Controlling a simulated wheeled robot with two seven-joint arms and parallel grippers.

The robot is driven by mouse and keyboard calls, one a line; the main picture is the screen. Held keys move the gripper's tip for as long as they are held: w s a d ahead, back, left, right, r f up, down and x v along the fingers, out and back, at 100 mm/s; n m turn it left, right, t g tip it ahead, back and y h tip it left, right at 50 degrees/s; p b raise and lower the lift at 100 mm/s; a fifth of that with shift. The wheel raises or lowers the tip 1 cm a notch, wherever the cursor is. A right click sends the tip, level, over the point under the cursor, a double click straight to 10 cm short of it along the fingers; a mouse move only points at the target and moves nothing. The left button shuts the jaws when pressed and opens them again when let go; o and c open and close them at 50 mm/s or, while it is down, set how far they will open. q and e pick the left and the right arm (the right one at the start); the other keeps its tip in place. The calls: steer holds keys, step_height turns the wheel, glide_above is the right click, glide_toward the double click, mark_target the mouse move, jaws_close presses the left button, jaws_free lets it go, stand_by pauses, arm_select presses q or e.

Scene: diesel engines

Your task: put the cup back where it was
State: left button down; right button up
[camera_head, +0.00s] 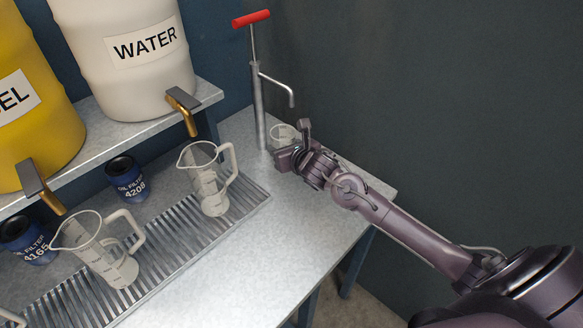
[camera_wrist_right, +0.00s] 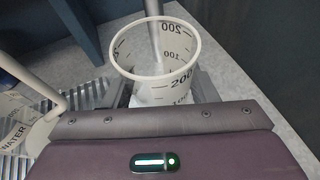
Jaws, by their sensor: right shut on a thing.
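A clear measuring cup (camera_head: 283,132) with graduation marks stands at the back right of the metal table, under the spout of the pump. My right gripper (camera_head: 283,157) is in front of it and is shut on it. In the right wrist view the cup (camera_wrist_right: 156,55) shows its round rim and marks of 100 and 200, upright beyond the gripper body. I cannot tell whether the cup touches the table. My left gripper is not in view.
The pump (camera_head: 258,105) with a red handle stands just left of the cup. Jugs (camera_head: 207,180) (camera_head: 100,248) stand on the slotted drain grate (camera_head: 170,245). A water barrel (camera_head: 125,60) and a yellow barrel (camera_head: 30,100) sit on a shelf. The table's front right is clear.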

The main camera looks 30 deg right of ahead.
mark_target(293, 134)
steer(key=shift+m+h, duration=0.3)
steer(key=w+d, duration=0.1)
steer(key=d, duration=0.1)
steer(key=w+d+r, duration=0.1)
steer(key=shift+w+d, duration=0.2)
steer(key=shift+d, duration=0.15)
steer(key=f, duration=0.2)
steer(key=f+p, duration=0.1)
steer(key=f, duration=0.2)
steer(key=shift+w+d+f, duration=0.1)
steer(key=shift+w+f, duration=0.05)
steer(key=shift+w, duration=0.05)
steer(key=shift+f, duration=0.3)
step_height(293, 134, down, 3)
steer(key=shift+f+p, duration=0.2)
steer(key=shift+p, duration=0.1)
steer(key=shift+f, duration=0.2)
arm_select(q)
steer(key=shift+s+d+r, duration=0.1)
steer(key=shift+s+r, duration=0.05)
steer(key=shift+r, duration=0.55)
